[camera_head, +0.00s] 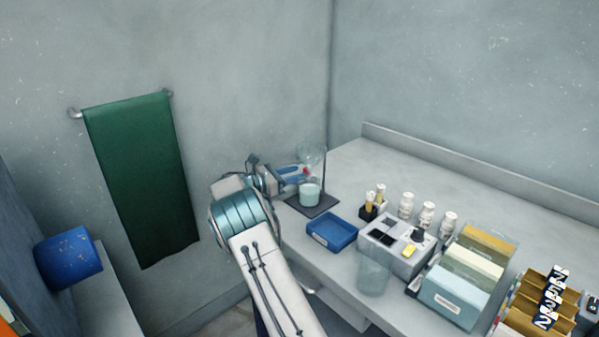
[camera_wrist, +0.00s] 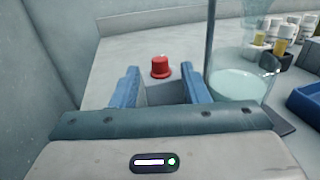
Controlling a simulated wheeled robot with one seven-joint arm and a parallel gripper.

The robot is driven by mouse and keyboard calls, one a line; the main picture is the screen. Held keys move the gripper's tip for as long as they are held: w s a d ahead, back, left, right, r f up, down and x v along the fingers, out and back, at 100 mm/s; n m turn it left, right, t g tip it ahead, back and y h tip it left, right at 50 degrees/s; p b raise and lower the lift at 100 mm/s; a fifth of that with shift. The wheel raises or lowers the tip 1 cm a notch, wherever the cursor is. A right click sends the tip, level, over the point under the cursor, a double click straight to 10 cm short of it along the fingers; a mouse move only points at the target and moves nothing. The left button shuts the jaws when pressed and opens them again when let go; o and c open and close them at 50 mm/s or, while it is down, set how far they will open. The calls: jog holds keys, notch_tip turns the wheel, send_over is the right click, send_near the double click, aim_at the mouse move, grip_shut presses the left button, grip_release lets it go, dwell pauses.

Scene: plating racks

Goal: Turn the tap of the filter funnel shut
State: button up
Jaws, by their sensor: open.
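The filter funnel (camera_head: 311,154) is clear glass on a stand with a thin rod, at the far left corner of the bench in the head view. Its red tap (camera_head: 306,170) shows just below the funnel. In the wrist view the red tap knob (camera_wrist: 160,68) appears between the tips of the two blue fingers. My gripper (camera_wrist: 160,82) is open, with a gap visible on both sides of the knob. In the head view my gripper (camera_head: 292,174) reaches the funnel from the left. A beaker of pale liquid (camera_head: 309,195) stands below the funnel.
The stand's dark base (camera_head: 325,206) is under the beaker. A blue tray (camera_head: 332,232) lies in front of it. A grey holder (camera_head: 396,247), white bottles (camera_head: 427,214), an empty glass (camera_head: 373,272) and file boxes (camera_head: 447,296) stand to the right. The bench behind is clear.

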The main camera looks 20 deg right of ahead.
aim_at(306, 171)
jog(key=shift+w+d, duration=0.1)
jog(key=shift+d, duration=1.05)
grip_shut()
jog(key=shift+r+n+t, duration=0.1)
jog(key=shift+n+t, duration=0.6)
jog(key=shift+t, duration=0.4)
